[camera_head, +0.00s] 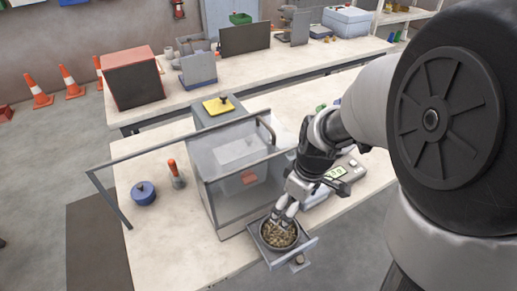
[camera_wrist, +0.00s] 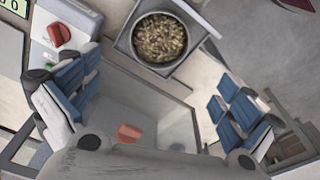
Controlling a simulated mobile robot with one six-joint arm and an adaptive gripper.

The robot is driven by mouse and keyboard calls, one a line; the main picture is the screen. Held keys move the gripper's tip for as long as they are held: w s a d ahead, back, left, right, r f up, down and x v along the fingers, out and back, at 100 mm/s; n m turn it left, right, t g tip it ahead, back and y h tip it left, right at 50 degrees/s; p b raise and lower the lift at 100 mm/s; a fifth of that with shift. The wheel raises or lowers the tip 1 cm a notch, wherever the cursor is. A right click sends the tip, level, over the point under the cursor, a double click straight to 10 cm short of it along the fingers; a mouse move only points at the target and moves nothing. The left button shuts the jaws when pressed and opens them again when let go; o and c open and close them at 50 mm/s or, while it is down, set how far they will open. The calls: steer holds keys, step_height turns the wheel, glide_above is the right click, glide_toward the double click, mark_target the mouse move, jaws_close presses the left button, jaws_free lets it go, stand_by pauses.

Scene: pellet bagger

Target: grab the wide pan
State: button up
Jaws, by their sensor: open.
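A round, dark-rimmed pan (camera_head: 279,248) filled with tan pellets sits on a small grey square tray (camera_head: 301,247) at the front of the clear-walled bagger. In the wrist view the pan (camera_wrist: 134,42) is at the top centre, beyond the space between my fingers. My gripper (camera_head: 286,208) is open above the pan's far edge in the head view and hides part of it. In the wrist view my gripper (camera_wrist: 155,103) shows its blue-padded fingers spread wide with nothing between them. I cannot tell whether a fingertip touches the pan.
The bagger's clear housing (camera_head: 235,170) and its raised bar frame (camera_head: 175,148) stand close to the left of my gripper. A scale (camera_head: 340,175) with a green display is behind my wrist. Floor is clear in front of the tray.

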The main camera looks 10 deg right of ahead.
steer(key=b, duration=0.4)
glide_toward(278, 233)
steer(key=shift+s+d+f, duration=0.35)
steer(key=shift+d, duration=0.15)
steer(key=shift+w+a+f+b, duration=0.25)
steer(key=shift+f+b, duration=0.1)
steer(key=shift+f, duration=0.6)
steer(key=shift+w+a+f+b, duration=0.2)
steer(key=shift+f+b, duration=0.15)
steer(key=shift+f, duration=0.6)
steer(key=shift+w+a+f+b, duration=0.25)
steer(key=shift+f+b, duration=0.1)
steer(key=shift+f, duration=0.6)
steer(key=shift+r, duration=0.1)
steer(key=shift+c, duration=0.6)
steer(key=c, duration=0.6)
